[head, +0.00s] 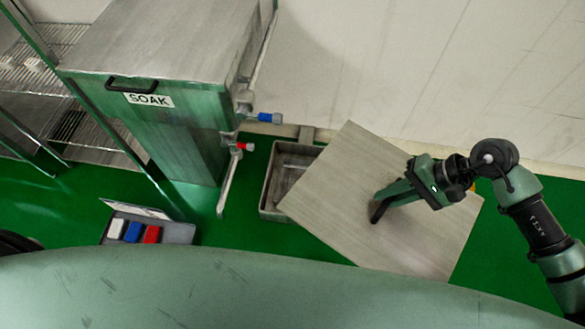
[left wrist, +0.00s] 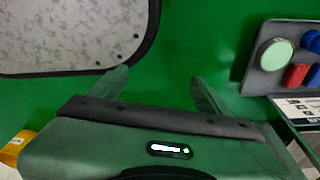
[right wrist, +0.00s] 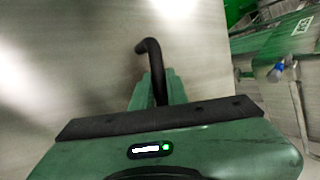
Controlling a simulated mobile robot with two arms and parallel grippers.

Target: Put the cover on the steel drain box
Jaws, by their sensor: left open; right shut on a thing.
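The cover (head: 340,190) is a large flat grey plate with a black handle (right wrist: 149,50). My right gripper (head: 382,205) is shut on the handle, and the handle also shows between its fingers in the right wrist view. The plate hangs turned at an angle in the head view. The steel drain box (head: 270,192) is an open grey box on the green floor. The plate hides its right part; I cannot tell whether they touch. My left gripper (left wrist: 160,84) is open and empty in the left wrist view, above green floor.
A steel SOAK tank (head: 150,120) stands left of the box, with a blue-handled tap (head: 268,118) and a red-handled tap (head: 243,147) on pipes. A grey case (head: 178,232) with coloured items lies front left. A wire rack (head: 40,75) is far left. The wall is behind.

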